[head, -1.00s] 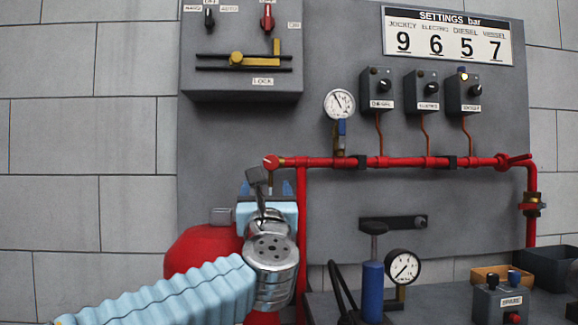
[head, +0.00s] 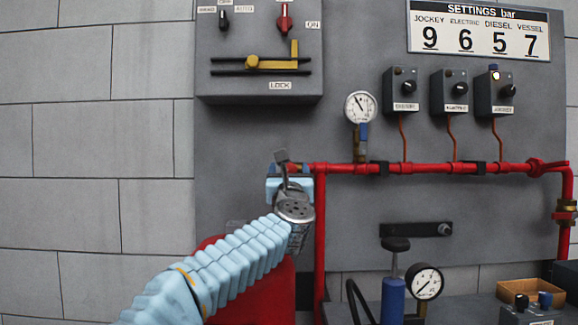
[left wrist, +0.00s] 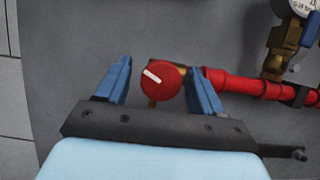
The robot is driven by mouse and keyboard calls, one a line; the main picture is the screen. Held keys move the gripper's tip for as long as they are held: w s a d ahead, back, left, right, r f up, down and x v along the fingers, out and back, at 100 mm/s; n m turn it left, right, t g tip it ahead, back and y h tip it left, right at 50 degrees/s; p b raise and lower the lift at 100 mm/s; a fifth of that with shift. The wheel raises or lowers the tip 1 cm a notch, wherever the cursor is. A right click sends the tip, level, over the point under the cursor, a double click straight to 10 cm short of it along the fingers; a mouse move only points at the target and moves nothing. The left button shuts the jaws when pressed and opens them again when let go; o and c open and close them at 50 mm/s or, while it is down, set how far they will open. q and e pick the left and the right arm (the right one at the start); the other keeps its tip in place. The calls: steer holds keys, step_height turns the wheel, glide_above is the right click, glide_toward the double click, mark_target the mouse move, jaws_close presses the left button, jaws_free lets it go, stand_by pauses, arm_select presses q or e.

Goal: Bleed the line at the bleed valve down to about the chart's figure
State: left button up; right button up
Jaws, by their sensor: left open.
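The bleed valve's round red knob (left wrist: 161,82) has a white pointer mark slanting to the upper left, and sits at the left end of the red pipe. My left gripper (left wrist: 163,72) is open with its blue fingers on either side of the knob; I cannot tell whether they touch it. In the head view the left gripper (head: 289,178) hides the knob. The settings chart (head: 478,29) reads jockey 9, electric 6, diesel 5, vessel 7. The line's pressure gauge (head: 360,107) stands above the pipe; its needle points to the upper left. My right gripper is out of view.
The red pipe (head: 430,168) runs right along the grey panel. Three switch boxes (head: 404,91) hang above it. A yellow-handled lock slide (head: 262,63) is at upper left. A blue hand pump (head: 393,295) and another gauge (head: 424,281) stand below. A red tank (head: 255,295) is beneath my arm.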

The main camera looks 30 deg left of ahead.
arm_select(q)
steer(key=c, duration=1)
